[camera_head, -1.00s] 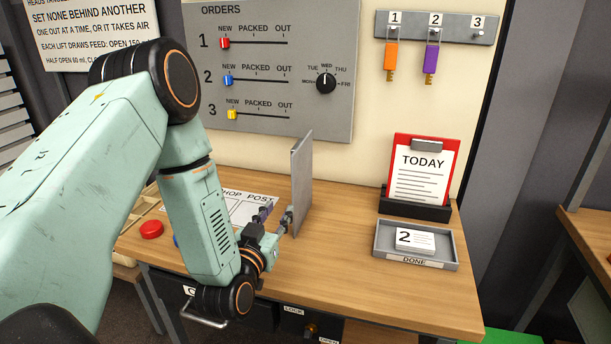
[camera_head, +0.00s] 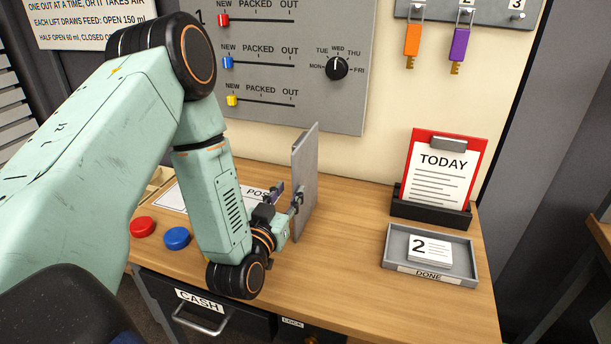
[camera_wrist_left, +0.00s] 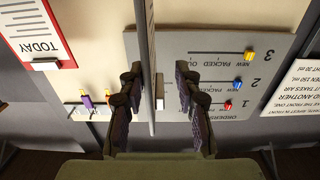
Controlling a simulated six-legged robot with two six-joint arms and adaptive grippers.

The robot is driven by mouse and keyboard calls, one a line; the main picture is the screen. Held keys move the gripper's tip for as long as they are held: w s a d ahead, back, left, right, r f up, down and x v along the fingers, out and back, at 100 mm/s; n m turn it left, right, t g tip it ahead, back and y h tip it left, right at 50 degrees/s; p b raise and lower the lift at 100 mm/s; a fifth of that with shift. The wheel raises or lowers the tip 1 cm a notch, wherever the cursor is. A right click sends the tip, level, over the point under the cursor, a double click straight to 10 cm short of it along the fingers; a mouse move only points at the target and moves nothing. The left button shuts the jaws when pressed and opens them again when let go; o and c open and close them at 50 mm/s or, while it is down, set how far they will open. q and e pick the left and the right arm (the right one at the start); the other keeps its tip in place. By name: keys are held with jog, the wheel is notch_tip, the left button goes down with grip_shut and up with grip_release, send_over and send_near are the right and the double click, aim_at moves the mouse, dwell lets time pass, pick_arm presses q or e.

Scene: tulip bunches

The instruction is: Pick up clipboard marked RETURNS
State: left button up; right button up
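A thin grey upright board (camera_head: 305,165) stands on the table, seen nearly edge-on. No RETURNS marking is readable on it, and I cannot tell whether it is the clipboard. My left gripper (camera_head: 286,195) is at its near edge, one finger on each side. In the left wrist view the board (camera_wrist_left: 145,40) runs between the open fingers of the gripper (camera_wrist_left: 160,95), closer to the left one. A red clipboard marked TODAY (camera_head: 443,172) stands in a black holder (camera_head: 430,210) at the right. My right gripper is out of view.
A grey DONE tray (camera_head: 395,260) with a white card marked 2 (camera_head: 430,250) lies below the holder. Red (camera_head: 143,227) and blue (camera_head: 177,238) buttons are left of my arm. The ORDERS panel (camera_head: 300,100) is on the wall. Table between board and tray is clear.

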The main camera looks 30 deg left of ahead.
aim_at(304, 178)
pick_arm(q)
jog(key=x, duration=0.4)
jog(key=d+x, duration=0.1)
jog(key=x, duration=0.2)
jog(key=shift+w, duration=0.15)
jog(key=shift+w+d+r, duration=0.1)
jog(key=shift+d+r, duration=0.15)
jog(key=shift+d, duration=0.35)
jog(key=shift+a+f, duration=0.25)
jog(key=shift+a, duration=0.25)
jog(key=c, duration=0.4)
jog(key=shift+c, duration=1)
jog(key=shift+d+r, duration=0.15)
jog(key=shift+d, duration=0.2)
grip_shut()
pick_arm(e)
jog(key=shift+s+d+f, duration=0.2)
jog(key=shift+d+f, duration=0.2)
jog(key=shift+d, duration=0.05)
